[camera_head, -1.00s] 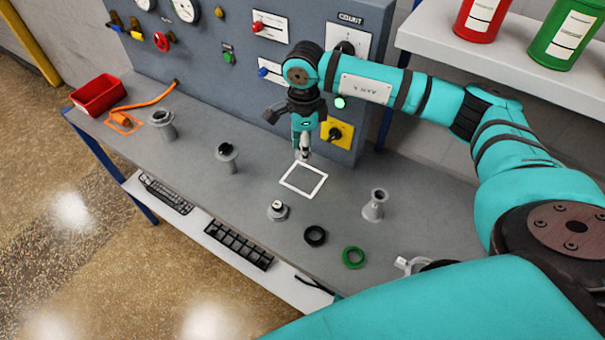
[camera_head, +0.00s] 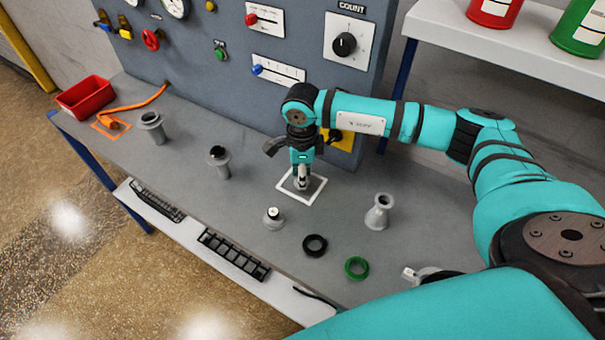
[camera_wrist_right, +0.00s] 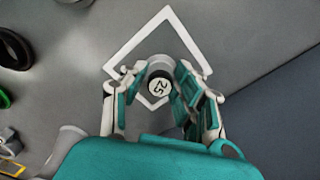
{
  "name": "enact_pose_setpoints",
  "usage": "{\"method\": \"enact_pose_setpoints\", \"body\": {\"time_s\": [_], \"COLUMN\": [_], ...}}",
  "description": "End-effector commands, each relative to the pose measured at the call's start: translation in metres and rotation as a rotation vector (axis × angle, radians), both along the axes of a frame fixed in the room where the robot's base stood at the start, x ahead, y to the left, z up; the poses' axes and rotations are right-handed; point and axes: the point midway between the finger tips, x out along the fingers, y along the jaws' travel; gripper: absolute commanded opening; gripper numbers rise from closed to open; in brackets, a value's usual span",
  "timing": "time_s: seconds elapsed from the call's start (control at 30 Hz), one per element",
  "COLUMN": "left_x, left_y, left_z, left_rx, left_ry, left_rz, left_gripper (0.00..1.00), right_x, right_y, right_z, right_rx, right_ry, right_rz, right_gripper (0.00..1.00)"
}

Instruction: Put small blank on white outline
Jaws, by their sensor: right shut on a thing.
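The white outline (camera_head: 295,197) is a square frame on the grey bench top. In the wrist view its edges (camera_wrist_right: 135,41) surround the held blank. My right gripper (camera_head: 302,180) is over the outline, pointing down. In the wrist view, the fingers of my right gripper (camera_wrist_right: 160,88) are shut on the small blank (camera_wrist_right: 159,86), which has a pale round top with a dark number. Its grey base shows within the outline. I cannot tell whether it touches the bench. A similar grey piece with a pale top (camera_head: 273,217) stands just outside the outline. My left gripper is not in view.
A grey flared part (camera_head: 378,212) stands to the right. A black ring (camera_head: 315,245) and a green ring (camera_head: 356,267) lie in front. Grey flanged parts (camera_head: 218,162) (camera_head: 151,127) and a red bin (camera_head: 85,96) stand left. The control panel (camera_head: 240,85) rises behind.

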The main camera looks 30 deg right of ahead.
Motion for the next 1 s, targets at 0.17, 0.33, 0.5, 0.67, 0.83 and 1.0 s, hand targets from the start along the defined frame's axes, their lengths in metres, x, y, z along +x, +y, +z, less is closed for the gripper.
{"method": "enact_pose_setpoints", "body": {"time_s": [0.17,0.33,0.5,0.67,0.83,1.0], "left_x": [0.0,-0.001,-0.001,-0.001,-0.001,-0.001], "left_y": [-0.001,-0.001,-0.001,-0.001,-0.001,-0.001], "left_z": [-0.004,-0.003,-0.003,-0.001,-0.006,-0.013], "left_rx": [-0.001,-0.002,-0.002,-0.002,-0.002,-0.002], "left_ry": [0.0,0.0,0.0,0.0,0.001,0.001], "left_rz": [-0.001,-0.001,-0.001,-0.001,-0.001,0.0], "left_gripper": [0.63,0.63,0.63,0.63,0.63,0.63], "right_x": [0.0,0.0,0.0,0.0,0.001,0.001], "right_y": [0.0,0.0,0.0,0.0,0.0,0.0], "right_z": [-0.004,-0.003,-0.003,0.0,0.016,0.046], "right_rx": [0.0,0.0,0.0,0.0,0.001,0.0], "right_ry": [0.001,0.001,0.001,0.001,-0.004,-0.004], "right_rz": [0.0,0.0,0.0,0.0,0.001,0.001], "right_gripper": [0.0,0.47,0.52,0.52,0.52,0.52]}}
